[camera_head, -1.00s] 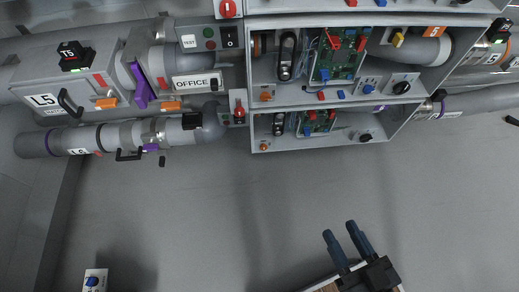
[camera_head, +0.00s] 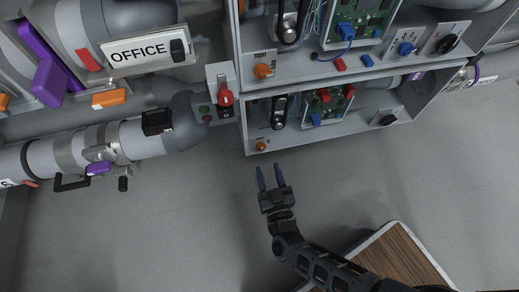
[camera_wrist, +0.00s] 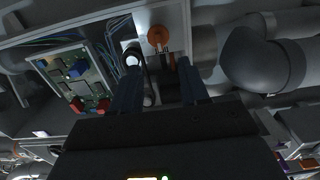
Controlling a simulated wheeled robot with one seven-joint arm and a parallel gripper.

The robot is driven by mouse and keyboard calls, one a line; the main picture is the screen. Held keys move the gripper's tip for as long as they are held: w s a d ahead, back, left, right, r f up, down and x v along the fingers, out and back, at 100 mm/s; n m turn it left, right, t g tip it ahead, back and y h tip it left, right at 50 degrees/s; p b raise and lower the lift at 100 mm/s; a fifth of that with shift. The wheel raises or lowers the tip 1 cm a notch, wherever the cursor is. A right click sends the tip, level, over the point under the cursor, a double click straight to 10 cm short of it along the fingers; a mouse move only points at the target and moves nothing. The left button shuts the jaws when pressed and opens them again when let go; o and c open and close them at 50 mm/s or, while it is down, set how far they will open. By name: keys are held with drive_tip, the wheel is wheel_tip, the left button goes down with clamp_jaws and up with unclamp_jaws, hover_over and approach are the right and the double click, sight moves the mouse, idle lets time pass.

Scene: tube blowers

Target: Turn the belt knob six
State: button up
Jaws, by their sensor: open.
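Two orange knobs stand beside black belt loops in stacked grey boxes: an upper orange knob (camera_head: 262,71) and a lower orange knob (camera_head: 261,146). I cannot read a number that tells which is belt knob six. A black belt (camera_head: 279,110) runs upright in the lower box. My gripper (camera_head: 268,168) is open and empty, its two blue fingers pointing at the lower box, just below the lower knob in the head view. In the wrist view an orange knob (camera_wrist: 158,36) on a light panel lies beyond and between the fingertips (camera_wrist: 158,68), apart from them.
A green circuit board (camera_head: 327,104) and a black dial (camera_head: 387,118) sit right of the belt. A red switch (camera_head: 225,97) is mounted at the boxes' left edge. A thick grey pipe (camera_head: 150,137) ends left of it. The floor below is clear, apart from my own body.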

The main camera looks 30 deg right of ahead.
sight(262, 148)
drive_tip(key=b+x, duration=0.2)
drive_tip(key=x, duration=0.5)
drive_tip(key=shift+w+d, duration=0.1)
drive_tip(key=shift+w, duration=0.15)
drive_tip(key=c, duration=0.8)
